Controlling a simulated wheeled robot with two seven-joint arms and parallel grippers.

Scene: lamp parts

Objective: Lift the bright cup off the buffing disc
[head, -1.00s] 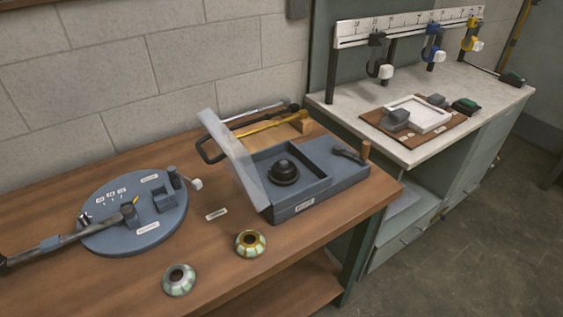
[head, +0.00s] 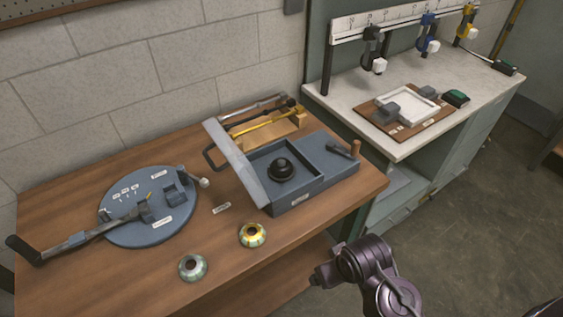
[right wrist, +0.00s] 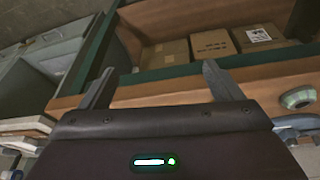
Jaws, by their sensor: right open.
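Two small ring-like cups stand on the wooden bench: a gold-rimmed one with pale and green panels (head: 253,235) and a duller grey-green one (head: 192,267). The gold-rimmed one looks the brighter. A black round stepped disc (head: 281,170) sits in the blue-grey box (head: 312,187) with its clear lid tilted up; I see no cup on it. My right arm shows at the lower right in the head view. My right gripper (right wrist: 158,70) is open and empty, beside the bench front. One cup (right wrist: 298,97) shows at the right wrist view's right edge; which one, I cannot tell. My left gripper is out of view.
A round blue plate (head: 135,234) with a long lever lies on the bench's left. Rods lie on a wooden rack (head: 270,122) behind the box. Cartons (right wrist: 212,45) stand on the shelf below. A white side bench (head: 345,97) holds a framed tray and hanging clamps.

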